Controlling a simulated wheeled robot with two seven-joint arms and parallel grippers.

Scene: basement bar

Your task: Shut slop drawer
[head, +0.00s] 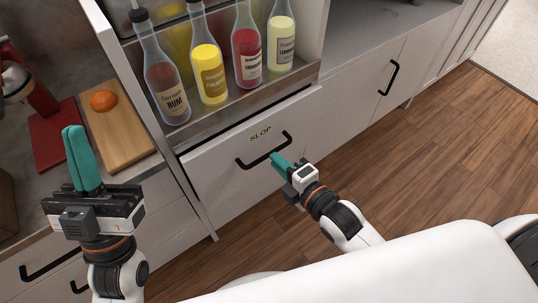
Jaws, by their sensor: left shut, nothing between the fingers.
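The slop drawer (225,172) is a white front with a "SLOP" label, below the bottle shelf in the head view. A thin dark gap shows along its upper left edge, and its front appears to stand slightly out from the cabinet. Its black bar handle (246,164) runs across the middle. My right gripper (276,158) has its teal fingertips at the handle's lower right side; I cannot tell whether they touch it or how far apart they are. My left gripper (73,130) is shut and empty, pointing up at the left, away from the drawer.
Rum (170,95), a yellow bottle (209,82), a red bottle (246,67) and a lemonade-like bottle (281,50) stand on the shelf above. An orange (103,101) lies on a wooden board (122,140) at left. Wooden floor (400,165) is clear at right.

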